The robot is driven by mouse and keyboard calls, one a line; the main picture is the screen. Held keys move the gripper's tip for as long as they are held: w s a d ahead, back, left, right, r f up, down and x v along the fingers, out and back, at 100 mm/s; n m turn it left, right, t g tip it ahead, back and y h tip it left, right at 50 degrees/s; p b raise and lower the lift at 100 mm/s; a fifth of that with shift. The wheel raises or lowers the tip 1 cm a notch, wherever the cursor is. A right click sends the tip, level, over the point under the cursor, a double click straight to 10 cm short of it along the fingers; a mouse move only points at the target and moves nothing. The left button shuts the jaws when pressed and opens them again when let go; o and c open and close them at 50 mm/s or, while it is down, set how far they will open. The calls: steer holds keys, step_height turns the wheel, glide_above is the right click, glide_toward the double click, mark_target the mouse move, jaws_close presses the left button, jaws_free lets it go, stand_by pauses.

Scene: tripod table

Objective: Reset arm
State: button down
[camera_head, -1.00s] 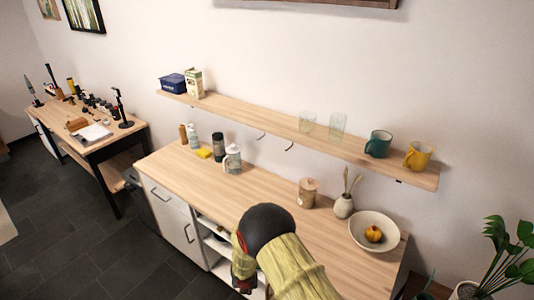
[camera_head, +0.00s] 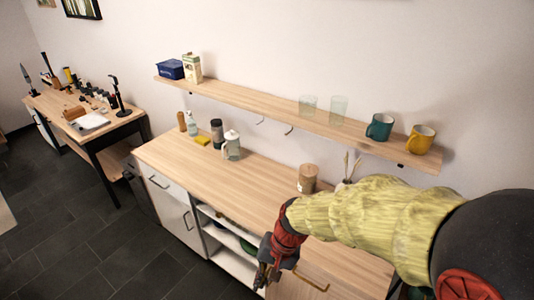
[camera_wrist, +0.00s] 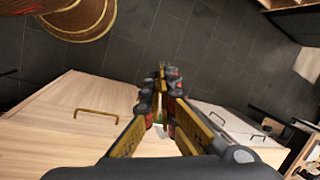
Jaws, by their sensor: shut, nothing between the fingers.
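My arm in its yellow sleeve reaches in from the right of the head view. My gripper (camera_head: 263,277) hangs low in front of the wooden counter (camera_head: 180,160), beside its open shelves. In the wrist view my gripper (camera_wrist: 161,75) points out over the dark tiled floor. Its fingers are together with nothing held between them. The arm hides the right end of the counter.
A wall shelf (camera_head: 265,110) holds a teal mug (camera_head: 379,127) and a yellow mug (camera_head: 421,139). The floor (camera_head: 95,240) on the left is clear.

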steer(key=s+d+r+n+t+h+b, duration=0.1)
steer(key=s+d+r+t+h+b, duration=0.1)
steer(key=d+r, duration=0.5)
steer(key=s+d+r+n+t+h+b, duration=0.1)
steer(key=s+d+r+t, duration=0.3)
steer(key=d, duration=0.9)
steer(key=s+r+b, duration=0.1)
steer(key=s+r, duration=0.2)
steer(key=shift+s+d+r+h+b, duration=0.2)
steer(key=shift+d+h+b, duration=0.1)
steer(key=shift+h+b, duration=0.1)
